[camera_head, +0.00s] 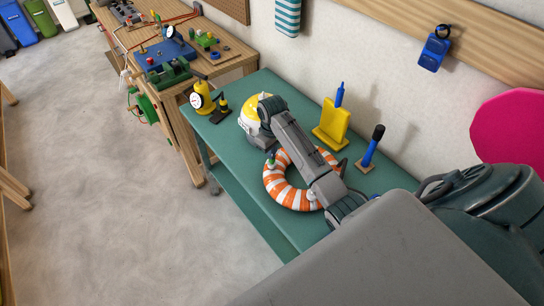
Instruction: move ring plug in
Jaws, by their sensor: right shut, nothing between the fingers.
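An orange-and-white striped ring (275,186) lies flat on the green table. A small dark-and-white piece, which looks like its plug (271,161), shows at the ring's upper left. My right arm comes in from the right and crosses over the ring. Its far end bends down beside the yellow-and-white helmet, with my right gripper (269,150) small and partly hidden just above the plug. It is shut, with nothing visible between its fingers. I cannot tell whether it touches the plug. My left gripper is not in view.
A yellow-and-white helmet (247,117) sits close to the arm. A yellow block stand (331,126) and a black-handled tool on a stand (371,148) are behind the ring. A yellow gauge (202,98) stands at the green table's (225,148) far end. A cluttered wooden bench (226,64) adjoins.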

